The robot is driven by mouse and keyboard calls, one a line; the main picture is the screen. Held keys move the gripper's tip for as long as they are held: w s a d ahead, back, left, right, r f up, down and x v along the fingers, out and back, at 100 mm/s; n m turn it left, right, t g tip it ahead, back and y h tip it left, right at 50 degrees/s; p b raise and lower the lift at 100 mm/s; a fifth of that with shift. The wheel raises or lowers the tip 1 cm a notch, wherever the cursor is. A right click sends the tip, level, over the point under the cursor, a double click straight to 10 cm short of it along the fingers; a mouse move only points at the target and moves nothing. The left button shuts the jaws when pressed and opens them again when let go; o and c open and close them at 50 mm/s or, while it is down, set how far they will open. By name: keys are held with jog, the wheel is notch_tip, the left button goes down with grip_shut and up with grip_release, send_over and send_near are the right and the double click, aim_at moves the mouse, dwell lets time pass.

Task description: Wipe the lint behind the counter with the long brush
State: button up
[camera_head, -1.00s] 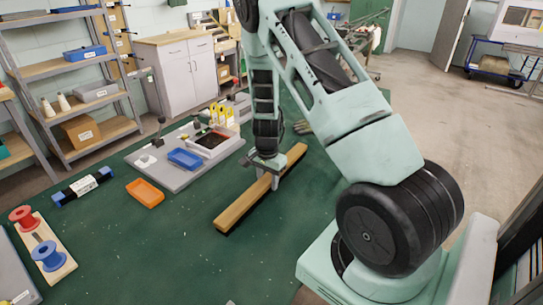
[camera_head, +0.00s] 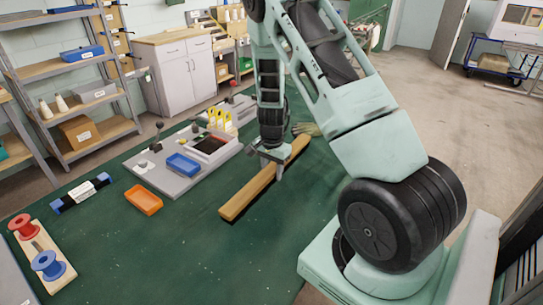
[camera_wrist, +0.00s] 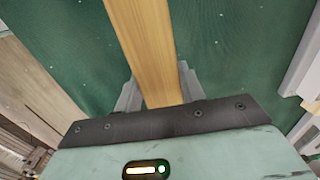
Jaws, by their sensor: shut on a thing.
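The long brush is a wooden bar (camera_head: 247,196) lying diagonally over the green counter (camera_head: 150,255). My gripper (camera_head: 275,167) is shut on it towards its far end. In the wrist view the bar (camera_wrist: 144,40) runs between the two grey fingers (camera_wrist: 158,92) and away from the palm. A dark strip shows under the bar's near end; I cannot tell bristles from shadow, nor whether it touches the counter. Small white lint specks dot the green surface, and some show beside the bar in the wrist view.
A grey board (camera_head: 168,180) with a blue tray (camera_head: 183,164) stands left of the brush. A tan glove-like thing (camera_head: 307,129) lies beyond the brush. The front counter is clear.

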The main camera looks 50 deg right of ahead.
jog(key=shift+r+p, duration=1.3)
jog(key=shift+r, duration=0.75)
jog(key=shift+f, duration=0.1)
